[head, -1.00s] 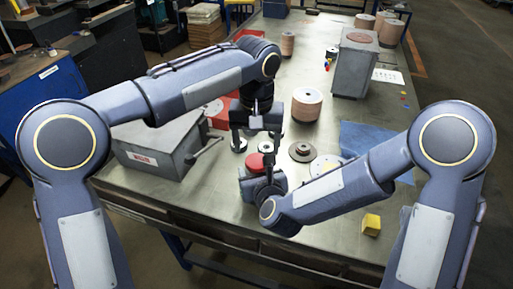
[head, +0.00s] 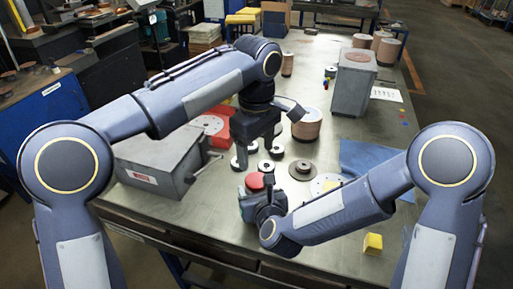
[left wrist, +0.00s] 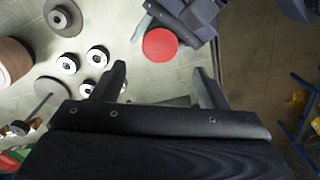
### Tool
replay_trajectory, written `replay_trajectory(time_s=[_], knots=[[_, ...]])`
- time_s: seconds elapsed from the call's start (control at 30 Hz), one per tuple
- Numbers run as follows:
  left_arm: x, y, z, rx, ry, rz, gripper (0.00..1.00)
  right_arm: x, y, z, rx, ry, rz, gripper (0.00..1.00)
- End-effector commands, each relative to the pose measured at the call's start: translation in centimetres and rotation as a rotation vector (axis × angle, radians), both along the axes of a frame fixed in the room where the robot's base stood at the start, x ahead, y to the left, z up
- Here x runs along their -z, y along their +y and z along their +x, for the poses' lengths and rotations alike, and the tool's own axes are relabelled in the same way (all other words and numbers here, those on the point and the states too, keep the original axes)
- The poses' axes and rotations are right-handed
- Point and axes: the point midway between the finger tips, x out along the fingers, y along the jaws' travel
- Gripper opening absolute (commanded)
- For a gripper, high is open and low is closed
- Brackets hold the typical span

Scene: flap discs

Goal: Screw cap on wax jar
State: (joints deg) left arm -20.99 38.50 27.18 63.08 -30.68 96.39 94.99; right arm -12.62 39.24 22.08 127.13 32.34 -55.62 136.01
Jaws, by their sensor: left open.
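A round red piece (head: 255,182), which looks like the jar's cap or lid, sits at the fingers of my right gripper (head: 255,198). It also shows as a flat red disc in the left wrist view (left wrist: 160,44). The jar's body is not clear beneath it. Whether the right fingers are closed on anything is hidden. My left gripper (head: 256,152) is open and empty above and just behind the red piece, pointing down. In the left wrist view its two fingers (left wrist: 160,76) are spread wide, with the red disc ahead of the gap, apart from both fingers.
Several small white-and-black rings (head: 266,166) and a grey disc (head: 302,170) lie behind the grippers. A grey metal box (head: 165,152) stands left. A brown disc stack (head: 307,124), blue cloth (head: 368,160) and yellow block (head: 373,244) lie right. The front table is mostly clear.

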Motion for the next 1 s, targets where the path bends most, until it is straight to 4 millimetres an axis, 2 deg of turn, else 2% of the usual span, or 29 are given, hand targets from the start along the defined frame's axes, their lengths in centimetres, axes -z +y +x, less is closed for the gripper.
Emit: replay_trajectory(time_s=[0.37, 0.8, 1.0], knots=[[0.4, 0.0, 0.0, -0.002, 0.001, 0.001, 0.68, -0.1, 0.0, 0.0, 0.0, -0.002, 0.001, 0.0], [6.6, 0.0, 0.0, 0.0, 0.002, 0.001, 0.68, -0.1, 0.0, 0.0, 0.0, -0.002, 0.001, 0.0], [7.9, 0.0, 0.0, -0.001, 0.0, -0.001, 0.68, -0.1, 0.0, 0.0, 0.0, -0.002, 0.001, 0.0]])
